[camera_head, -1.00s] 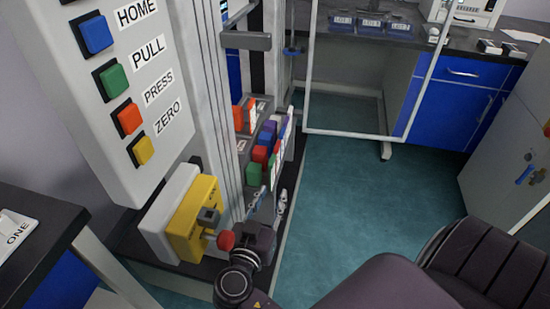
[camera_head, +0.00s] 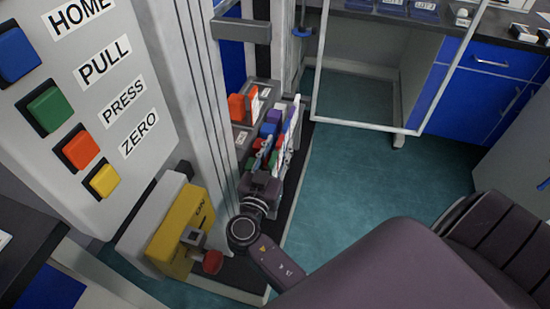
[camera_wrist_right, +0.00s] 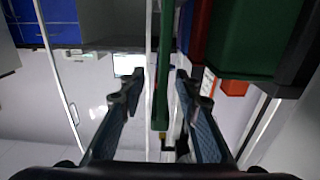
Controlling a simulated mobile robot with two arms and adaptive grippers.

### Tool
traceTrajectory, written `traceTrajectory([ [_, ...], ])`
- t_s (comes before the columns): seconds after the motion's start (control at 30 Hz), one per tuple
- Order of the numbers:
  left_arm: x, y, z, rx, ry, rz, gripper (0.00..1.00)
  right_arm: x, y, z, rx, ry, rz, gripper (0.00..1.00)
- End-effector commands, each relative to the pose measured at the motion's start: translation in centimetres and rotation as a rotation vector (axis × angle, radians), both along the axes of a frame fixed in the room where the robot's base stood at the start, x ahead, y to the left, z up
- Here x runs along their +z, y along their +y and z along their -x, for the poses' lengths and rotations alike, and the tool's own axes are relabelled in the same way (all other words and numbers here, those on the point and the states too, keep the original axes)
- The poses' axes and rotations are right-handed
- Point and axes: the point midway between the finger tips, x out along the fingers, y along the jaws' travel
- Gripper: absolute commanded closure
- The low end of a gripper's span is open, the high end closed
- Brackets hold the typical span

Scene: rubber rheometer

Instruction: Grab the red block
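In the head view the red block (camera_head: 255,144) is partly hidden among coloured blocks in the holder beside the machine column. My right gripper (camera_head: 265,152) is right at these blocks and covers part of them. In the right wrist view the gripper (camera_wrist_right: 160,88) is open, with its two fingers apart. A green bar and a thin pale panel edge show between the fingers. A dark red strip (camera_wrist_right: 200,30) shows beside a large green block (camera_wrist_right: 255,38), to the right of the finger gap. I cannot tell whether the fingers touch any block. My left gripper is not in view.
Blue (camera_head: 269,130) and purple (camera_head: 274,116) blocks sit close by, with an orange item (camera_head: 237,107) behind. The button panel (camera_head: 100,100) and a yellow box with a red knob (camera_head: 212,262) stand left. Open floor (camera_head: 370,200) lies right.

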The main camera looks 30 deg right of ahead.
Motion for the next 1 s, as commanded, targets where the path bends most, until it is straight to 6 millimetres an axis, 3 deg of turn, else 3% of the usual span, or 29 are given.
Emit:
traceTrajectory([
  [0.17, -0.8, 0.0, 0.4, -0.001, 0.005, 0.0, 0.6, 0.1, -1.5, -1.3, 0.0, -0.001, 0.0, 0.7],
  [0.4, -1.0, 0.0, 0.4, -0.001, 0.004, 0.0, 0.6, 0.0, -1.7, -1.4, 0.001, -0.001, -0.001, 0.7],
  [0.7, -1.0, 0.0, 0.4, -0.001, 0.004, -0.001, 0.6, 0.0, -1.7, -1.4, 0.001, -0.001, -0.001, 1.0],
  [1.0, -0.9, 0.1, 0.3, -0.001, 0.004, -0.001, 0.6, 0.1, -1.6, -1.4, 0.001, -0.001, 0.0, 1.0],
])
